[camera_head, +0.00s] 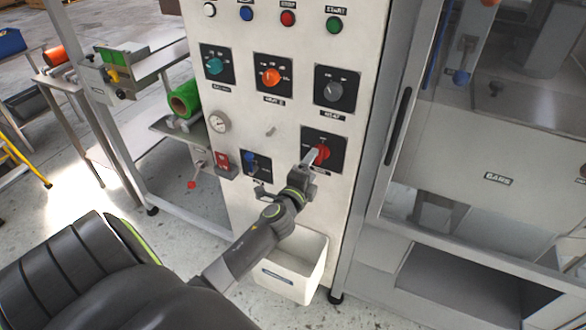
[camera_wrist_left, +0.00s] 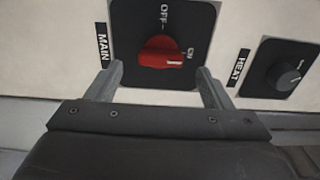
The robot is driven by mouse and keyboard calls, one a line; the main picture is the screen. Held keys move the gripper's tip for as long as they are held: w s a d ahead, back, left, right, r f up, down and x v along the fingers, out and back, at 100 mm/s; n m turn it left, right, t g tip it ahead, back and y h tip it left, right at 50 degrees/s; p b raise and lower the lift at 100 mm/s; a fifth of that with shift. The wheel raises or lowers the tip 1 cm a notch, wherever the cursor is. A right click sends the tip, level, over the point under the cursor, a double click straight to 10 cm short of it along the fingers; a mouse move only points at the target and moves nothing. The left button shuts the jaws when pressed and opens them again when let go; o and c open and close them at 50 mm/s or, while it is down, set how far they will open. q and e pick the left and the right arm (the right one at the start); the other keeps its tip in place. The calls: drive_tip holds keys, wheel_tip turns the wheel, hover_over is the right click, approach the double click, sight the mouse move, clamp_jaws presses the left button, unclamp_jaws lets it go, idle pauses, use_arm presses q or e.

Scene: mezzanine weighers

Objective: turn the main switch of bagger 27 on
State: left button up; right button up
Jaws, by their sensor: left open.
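The main switch is a red knob (camera_head: 322,152) on a black plate, low on the right of the white panel in the head view. In the left wrist view the red knob (camera_wrist_left: 162,52) sits beside the label MAIN, with OFF and ON printed on its plate. Its white mark points right, toward ON. My left gripper (camera_head: 311,163) is at the knob in the head view. In the left wrist view the gripper (camera_wrist_left: 160,75) is open, one finger to each side of the knob with gaps between; I see no contact. My right gripper is not in view.
The grey HEAT knob (camera_head: 333,91) is above the main switch. An orange knob (camera_head: 271,77), a teal knob (camera_head: 214,66) and a blue switch (camera_head: 252,161) share the panel (camera_head: 240,112). A white bin (camera_head: 292,272) hangs below. A glazed machine (camera_head: 490,150) stands close on the right.

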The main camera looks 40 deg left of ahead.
use_arm(q)
drive_tip(key=b+v, duration=0.1)
drive_tip(key=v, duration=1.2)
drive_tip(key=shift+d, duration=0.1)
